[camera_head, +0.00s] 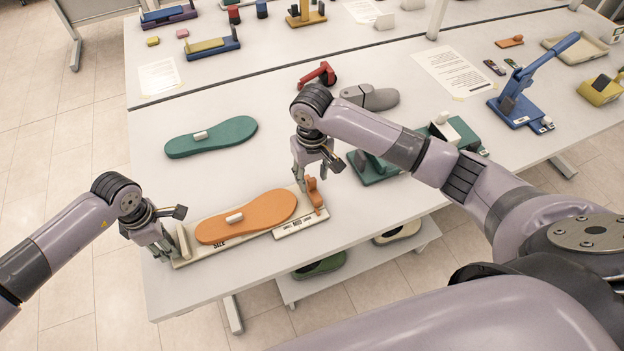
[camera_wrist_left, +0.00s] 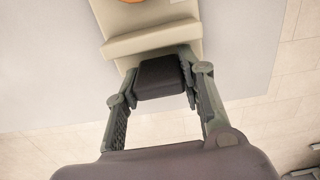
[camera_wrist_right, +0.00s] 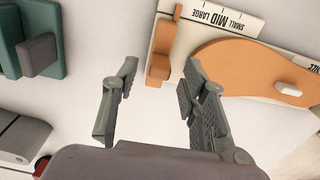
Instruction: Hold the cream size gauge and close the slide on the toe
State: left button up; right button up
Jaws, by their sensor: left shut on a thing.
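The cream size gauge (camera_head: 290,227) lies near the table's front edge, its scale reading SMALL, MID, LARGE in the right wrist view (camera_wrist_right: 222,18). An orange sole (camera_head: 245,217) with a small white block on it lies on the gauge. The orange slide (camera_head: 314,194) stands at the gauge's right end, beyond the toe; in the right wrist view the slide (camera_wrist_right: 159,66) shows a small gap to the sole. My left gripper (camera_head: 165,249) is shut on the gauge's left end, around a dark block (camera_wrist_left: 160,77). My right gripper (camera_head: 314,180) is open above the slide, fingertips apart (camera_wrist_right: 158,78).
A teal sole (camera_head: 211,138) lies behind the gauge. A green device (camera_head: 372,168), a grey form (camera_head: 372,97) and a red clamp (camera_head: 318,75) stand near my right arm. A blue lever press (camera_head: 530,88) is at the right. Table left of the teal sole is clear.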

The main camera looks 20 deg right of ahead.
aim_at(312, 187)
jog(key=shift+f, duration=1.35)
jog(key=shift+c, duration=0.4)
grip_shut()
